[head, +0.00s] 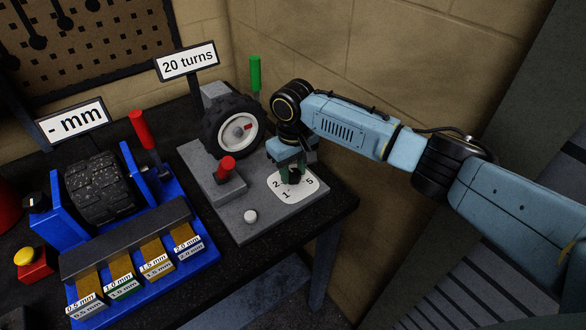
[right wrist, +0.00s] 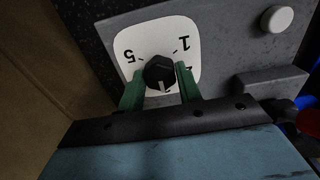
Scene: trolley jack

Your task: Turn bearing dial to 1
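The bearing dial is a black knob (right wrist: 160,73) on a white rounded plate (right wrist: 190,30) marked with 1, 2 and 5. In the right wrist view a pale pointer line on the knob points down, toward a partly hidden mark near the gripper. In the head view the plate (head: 300,192) lies at the right front of the grey base, the knob mostly hidden by the gripper. My right gripper (right wrist: 160,78) is at the dial, with one green finger on each side of the knob. Whether the fingers press on it is unclear. My left gripper is out of view.
On the grey base (head: 237,215) stand a wheel (head: 232,125), a red-topped lever (head: 226,168), a green handle (head: 255,74) and a white button (head: 250,216). A blue tyre stand (head: 207,256) is on the left. A brick wall rises close behind.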

